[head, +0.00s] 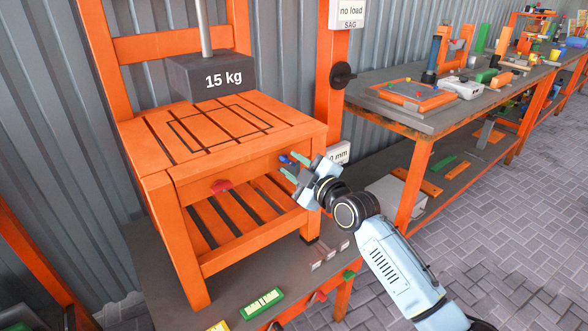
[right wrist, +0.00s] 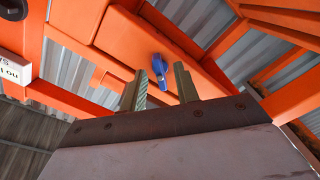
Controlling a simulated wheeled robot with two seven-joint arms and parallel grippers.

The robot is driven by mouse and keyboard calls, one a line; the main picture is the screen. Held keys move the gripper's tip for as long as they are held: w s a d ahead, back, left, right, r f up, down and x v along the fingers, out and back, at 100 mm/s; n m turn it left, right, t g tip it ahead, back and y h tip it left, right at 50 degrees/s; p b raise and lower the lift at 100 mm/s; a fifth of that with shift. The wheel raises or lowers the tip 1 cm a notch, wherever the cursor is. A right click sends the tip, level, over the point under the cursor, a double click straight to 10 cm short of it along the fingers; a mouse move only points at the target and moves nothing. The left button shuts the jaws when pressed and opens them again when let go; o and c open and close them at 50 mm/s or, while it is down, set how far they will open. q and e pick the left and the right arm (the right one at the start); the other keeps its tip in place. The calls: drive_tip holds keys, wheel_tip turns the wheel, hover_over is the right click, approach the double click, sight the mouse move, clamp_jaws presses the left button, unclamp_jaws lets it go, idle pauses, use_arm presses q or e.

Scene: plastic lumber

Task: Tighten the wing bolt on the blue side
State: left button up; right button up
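An orange slatted plastic-lumber stool (head: 225,125) stands on a grey bench. A blue wing bolt (head: 286,159) sticks out of its apron near the right leg; it also shows in the right wrist view (right wrist: 159,68). A red wing bolt (head: 221,186) sits on the same apron, further left. My right gripper (head: 295,167) is open in front of the blue bolt. In the right wrist view its two fingers (right wrist: 160,86) stand on either side of the bolt with gaps, and it looks ungripped. My left gripper is not in view.
A grey 15 kg weight (head: 208,76) hangs on a rod above the seat. An orange post (head: 329,90) with a black knob (head: 342,75) and white labels stands behind right. A cluttered side table (head: 395,125) runs to the right. Small blocks (head: 262,303) lie at the bench front.

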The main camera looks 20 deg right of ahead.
drive_tip(key=shift+w+a, duration=0.1)
drive_tip(key=shift+w, duration=0.05)
clamp_jaws()
idle(0.4)
